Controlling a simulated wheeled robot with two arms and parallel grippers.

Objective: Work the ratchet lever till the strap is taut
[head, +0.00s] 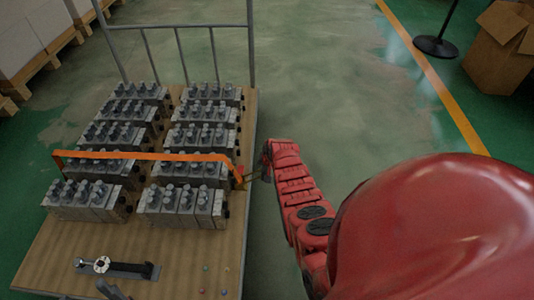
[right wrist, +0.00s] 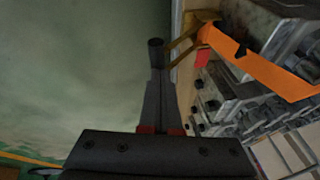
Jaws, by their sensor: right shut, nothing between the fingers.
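An orange strap (head: 150,155) runs across the valve blocks (head: 185,205) on a wooden cart deck. It looks flat along the top and bends down at the right edge, where the brass-coloured ratchet (head: 240,176) sits. In the right wrist view the strap (right wrist: 262,65) enters the ratchet frame (right wrist: 204,30).
The cart deck (head: 60,255) has a grey rail (head: 180,27) at its far end. A metal part with a round white dial (head: 102,265) and small coloured dots lie near the front. Clear floor (head: 330,90) lies right of the cart. A cardboard box (head: 497,50) stands far right.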

